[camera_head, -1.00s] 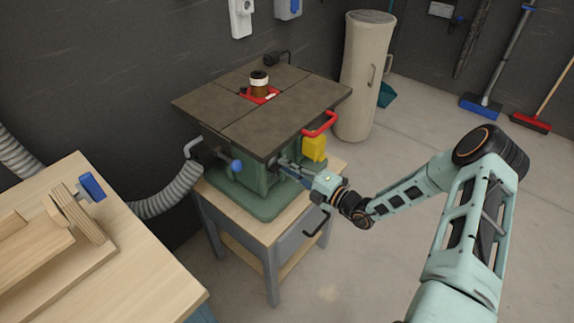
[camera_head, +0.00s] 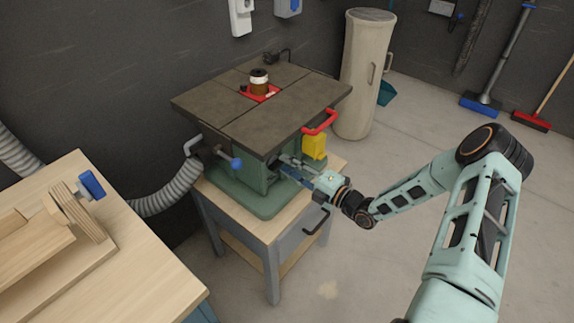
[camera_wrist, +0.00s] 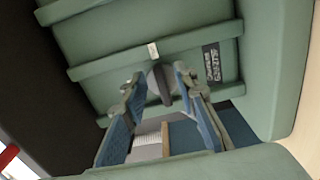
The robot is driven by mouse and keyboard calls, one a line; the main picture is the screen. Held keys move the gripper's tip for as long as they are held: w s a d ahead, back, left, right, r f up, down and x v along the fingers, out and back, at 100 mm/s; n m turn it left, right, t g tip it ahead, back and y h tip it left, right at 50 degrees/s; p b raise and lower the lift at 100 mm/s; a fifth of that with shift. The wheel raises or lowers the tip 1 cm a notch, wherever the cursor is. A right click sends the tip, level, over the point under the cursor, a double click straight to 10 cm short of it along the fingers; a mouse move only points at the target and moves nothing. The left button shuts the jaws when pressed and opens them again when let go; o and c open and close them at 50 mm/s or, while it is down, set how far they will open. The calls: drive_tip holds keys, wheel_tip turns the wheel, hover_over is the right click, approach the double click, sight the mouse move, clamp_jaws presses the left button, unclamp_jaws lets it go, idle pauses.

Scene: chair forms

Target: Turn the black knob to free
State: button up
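The black knob (camera_wrist: 164,84) shows in the wrist view on the green housing of the machine, with a grey round base behind its dark bar. A small white mark (camera_wrist: 153,50) sits on the housing just above it. My gripper (camera_wrist: 159,76) is open, with one blue-padded finger on the left of the knob and one on the right. Gaps show between knob and fingers; whether the tips reach past it I cannot tell. In the head view my gripper (camera_head: 284,165) is at the machine's front under the tabletop, and the knob is not distinguishable there.
The dark machine tabletop (camera_head: 230,110) overhangs my gripper. A red handle (camera_head: 321,122) and a yellow box (camera_head: 314,146) are close by on the right. A drawer handle (camera_head: 317,222) is below. A wooden workbench (camera_head: 140,255) stands at left.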

drive_tip(key=v, duration=1.1)
drive_tip(key=shift+s, duration=0.1)
